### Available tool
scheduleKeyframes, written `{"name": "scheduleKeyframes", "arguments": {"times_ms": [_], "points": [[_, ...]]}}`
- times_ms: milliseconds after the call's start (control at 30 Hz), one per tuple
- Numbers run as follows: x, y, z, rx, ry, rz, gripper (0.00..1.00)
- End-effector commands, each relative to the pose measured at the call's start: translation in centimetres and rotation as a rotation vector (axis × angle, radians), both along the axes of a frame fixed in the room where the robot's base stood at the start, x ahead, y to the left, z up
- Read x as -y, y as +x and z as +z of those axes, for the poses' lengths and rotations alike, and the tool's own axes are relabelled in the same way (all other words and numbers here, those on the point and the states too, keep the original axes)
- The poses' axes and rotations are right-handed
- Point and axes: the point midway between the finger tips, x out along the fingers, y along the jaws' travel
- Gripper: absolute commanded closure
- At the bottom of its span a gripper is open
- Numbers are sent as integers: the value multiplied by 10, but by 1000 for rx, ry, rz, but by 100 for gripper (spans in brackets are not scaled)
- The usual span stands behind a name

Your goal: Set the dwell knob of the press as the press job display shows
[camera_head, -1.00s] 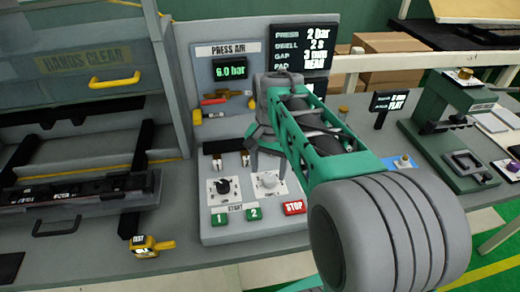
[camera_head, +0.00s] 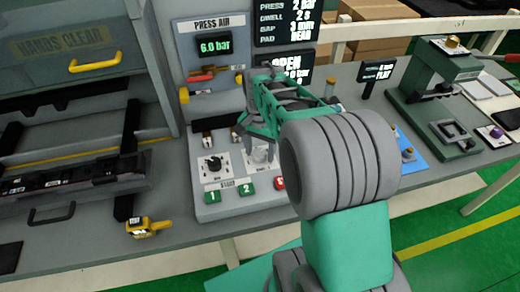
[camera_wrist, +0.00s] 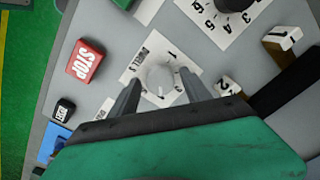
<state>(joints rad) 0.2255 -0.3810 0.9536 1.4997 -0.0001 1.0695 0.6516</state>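The dwell knob (camera_wrist: 160,78) is white and sits on a white dial card in the wrist view. In the head view the knob (camera_head: 262,155) is right of a black knob (camera_head: 213,164) and partly hidden by my fingers. My gripper (camera_wrist: 158,76) is open, with one finger on each side of the dwell knob. Contact cannot be told. Its fingers (camera_head: 257,144) also show in the head view, over the dial. The knob's exact setting is not clear. The job display (camera_head: 286,20) reads press 2 bar, dwell 2 s, gap 3 mm.
Green start buttons 1 (camera_head: 212,196) and 2 (camera_head: 246,189) are below the dials. The red STOP button (camera_wrist: 84,62) is close beside the dwell dial. Small toggle switches (camera_wrist: 228,88) stand nearby. A yellow tape measure (camera_head: 148,227) lies on the bench.

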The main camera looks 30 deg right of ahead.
Motion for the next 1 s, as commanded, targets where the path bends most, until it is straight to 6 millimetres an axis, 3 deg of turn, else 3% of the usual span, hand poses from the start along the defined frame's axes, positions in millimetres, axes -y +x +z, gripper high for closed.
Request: {"name": "scheduleKeyframes", "arguments": {"times_ms": [667,1000], "points": [[0,0,1,0,0,1,100],[0,0,0,0,0,34,100]]}}
